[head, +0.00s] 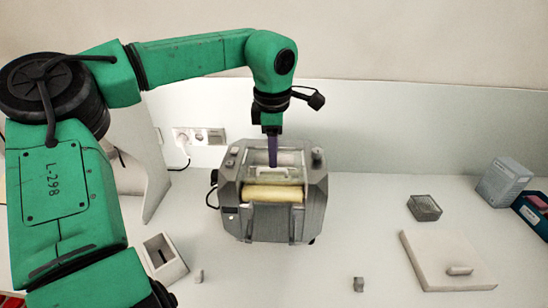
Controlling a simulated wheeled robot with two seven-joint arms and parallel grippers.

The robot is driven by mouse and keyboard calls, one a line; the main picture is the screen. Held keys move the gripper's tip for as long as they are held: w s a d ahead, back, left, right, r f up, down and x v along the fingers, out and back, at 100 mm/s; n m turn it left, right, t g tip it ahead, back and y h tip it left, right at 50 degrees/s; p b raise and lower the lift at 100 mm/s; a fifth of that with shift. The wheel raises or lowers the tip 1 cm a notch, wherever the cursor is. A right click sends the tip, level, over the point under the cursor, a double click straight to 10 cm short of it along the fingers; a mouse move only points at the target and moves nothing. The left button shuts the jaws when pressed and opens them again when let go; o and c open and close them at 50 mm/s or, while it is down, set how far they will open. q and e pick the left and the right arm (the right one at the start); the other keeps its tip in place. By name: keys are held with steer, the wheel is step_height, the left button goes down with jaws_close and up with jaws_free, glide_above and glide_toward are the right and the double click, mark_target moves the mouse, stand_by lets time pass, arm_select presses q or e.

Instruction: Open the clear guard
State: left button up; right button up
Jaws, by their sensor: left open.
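The grey mill (312,205) stands on the white table in the middle of the head view, with a cream roller (272,193) across its front. A pale strip (273,171) lies behind the roller at the top opening; it may be part of the clear guard, but the guard's outline is hard to make out. My left gripper (272,160) points straight down over this opening, its dark purple fingers close to the pale strip. It is open; I cannot tell whether it touches anything. My right gripper is out of view.
A white board (445,260), a grey mesh box (424,207) and a blue bin (530,214) are at right. A wall socket (200,136) is behind.

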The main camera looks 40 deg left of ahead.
mark_target(274, 170)
arm_select(q)
steer(key=f, duration=0.1)
steer(key=w+f, duration=0.1)
steer(key=a+f, duration=0.1)
steer(key=shift+w+f+p, duration=0.15)
steer(key=shift+f+p, duration=0.05)
steer(key=shift+p, duration=0.15)
steer(key=shift+f, duration=0.35)
steer(key=shift+d, duration=0.2)
steer(key=shift+s+d+r, duration=0.1)
steer(key=shift+s+d, duration=0.05)
steer(key=shift+s, duration=0.2)
steer(key=shift+c, duration=0.4)
steer(key=shift+w, duration=0.15)
jaws_close()
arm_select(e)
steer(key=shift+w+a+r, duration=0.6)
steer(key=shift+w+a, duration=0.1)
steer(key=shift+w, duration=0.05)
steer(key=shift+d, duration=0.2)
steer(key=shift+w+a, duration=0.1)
